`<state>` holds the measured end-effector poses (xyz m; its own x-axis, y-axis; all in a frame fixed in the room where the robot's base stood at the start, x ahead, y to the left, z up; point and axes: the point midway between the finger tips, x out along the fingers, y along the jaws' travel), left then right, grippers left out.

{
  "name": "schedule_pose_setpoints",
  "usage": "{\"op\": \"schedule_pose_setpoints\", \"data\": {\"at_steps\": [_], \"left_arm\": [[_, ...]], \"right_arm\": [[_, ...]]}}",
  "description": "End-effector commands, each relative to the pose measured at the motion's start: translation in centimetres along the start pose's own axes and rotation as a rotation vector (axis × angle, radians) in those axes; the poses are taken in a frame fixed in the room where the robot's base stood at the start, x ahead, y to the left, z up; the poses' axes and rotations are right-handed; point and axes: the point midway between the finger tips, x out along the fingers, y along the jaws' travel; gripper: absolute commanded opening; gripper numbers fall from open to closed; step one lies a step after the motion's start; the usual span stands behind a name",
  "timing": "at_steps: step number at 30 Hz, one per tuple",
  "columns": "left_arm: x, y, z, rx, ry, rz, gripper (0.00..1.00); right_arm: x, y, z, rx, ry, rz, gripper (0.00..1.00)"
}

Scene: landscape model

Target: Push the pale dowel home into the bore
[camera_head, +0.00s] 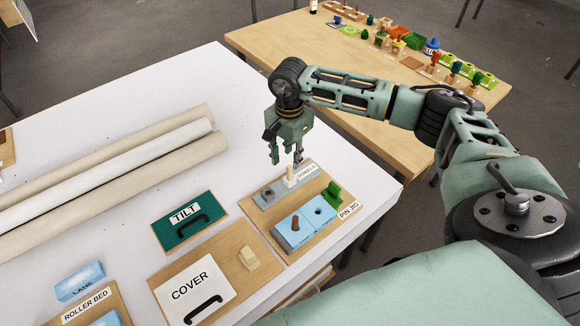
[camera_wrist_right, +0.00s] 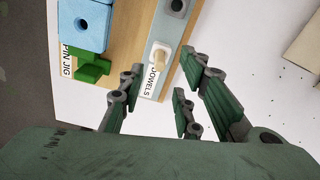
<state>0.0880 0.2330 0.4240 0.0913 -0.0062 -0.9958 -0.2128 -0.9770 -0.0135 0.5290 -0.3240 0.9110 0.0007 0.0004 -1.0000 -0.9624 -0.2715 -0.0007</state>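The pale dowel (camera_head: 291,174) stands upright in the grey dowel strip (camera_head: 266,196); in the right wrist view its pale end (camera_wrist_right: 159,54) shows just beyond the fingertips. My right gripper (camera_head: 286,160) is above the strip, pointing down, its fingers spread apart and empty. In the wrist view the open gripper (camera_wrist_right: 165,82) has the dowel ahead of it, not between the fingers. The blue jig block (camera_head: 325,206) has a dark bore (camera_head: 318,211) in its top. A brown dowel (camera_head: 296,223) stands in the neighbouring blue block (camera_head: 288,239). My left gripper is not in view.
A green part (camera_head: 332,193) stands beside the blue blocks near the PIN JIG label (camera_head: 349,209). A COVER plate (camera_head: 193,290), a green TILT board (camera_head: 190,222) and long rolls (camera_head: 110,165) lie to the left. White tabletop (camera_head: 200,95) behind the gripper is clear.

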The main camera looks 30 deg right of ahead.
Motion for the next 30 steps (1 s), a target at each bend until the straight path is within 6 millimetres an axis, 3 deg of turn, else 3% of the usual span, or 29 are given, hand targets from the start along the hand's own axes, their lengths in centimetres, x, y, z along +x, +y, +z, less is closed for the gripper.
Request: {"op": "schedule_pose_setpoints", "data": {"at_steps": [9,15,30], "left_arm": [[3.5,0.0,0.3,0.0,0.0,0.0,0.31],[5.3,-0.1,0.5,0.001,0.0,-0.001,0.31],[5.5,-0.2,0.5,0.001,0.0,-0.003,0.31]], "right_arm": [[5.2,0.0,0.0,-0.001,0.001,0.001,0.31],[7.2,0.0,0.0,0.0,0.001,0.001,0.31],[7.5,0.0,0.0,0.0,0.0,0.001,0.31]]}}
